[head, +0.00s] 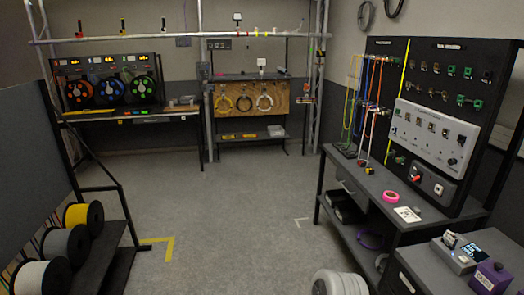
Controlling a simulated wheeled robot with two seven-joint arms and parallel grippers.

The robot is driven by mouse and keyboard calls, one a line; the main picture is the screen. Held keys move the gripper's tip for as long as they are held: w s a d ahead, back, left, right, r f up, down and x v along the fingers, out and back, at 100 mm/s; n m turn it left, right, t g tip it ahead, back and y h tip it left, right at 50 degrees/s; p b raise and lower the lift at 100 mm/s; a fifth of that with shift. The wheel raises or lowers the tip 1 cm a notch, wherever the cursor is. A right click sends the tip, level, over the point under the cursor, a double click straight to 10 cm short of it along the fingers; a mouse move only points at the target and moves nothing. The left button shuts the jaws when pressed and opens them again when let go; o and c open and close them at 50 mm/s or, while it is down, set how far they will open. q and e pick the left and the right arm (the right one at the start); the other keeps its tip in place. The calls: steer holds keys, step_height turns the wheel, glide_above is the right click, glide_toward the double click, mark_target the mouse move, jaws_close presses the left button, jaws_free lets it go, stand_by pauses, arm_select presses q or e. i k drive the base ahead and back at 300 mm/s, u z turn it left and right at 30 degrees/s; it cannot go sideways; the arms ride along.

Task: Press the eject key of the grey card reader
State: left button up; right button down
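A small grey device (453,256) sits on the dark cabinet top at the lower right. It has a small lit screen (473,250) and a pale piece standing up at its back left. It looks like the card reader, but I cannot make out an eject key at this size. A grey box (435,186) with a red part and pale sockets stands further back on the bench, at the foot of the black panel. Neither of my grippers is in view.
A purple box (489,279) stands beside the grey device. The bench (385,183) behind holds pink tape (390,197) and a white card (407,214). A white ribbed object (340,283) is at the bottom edge. Cable spools (84,216) stand at left. The middle floor (230,210) is clear.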

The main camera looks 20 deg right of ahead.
mark_target(463, 260)
steer(key=z, duration=0.7)
steer(key=i, duration=1.4)
steer(key=z, duration=1.75)
steer(key=i, duration=0.55)
steer(key=z, duration=0.35)
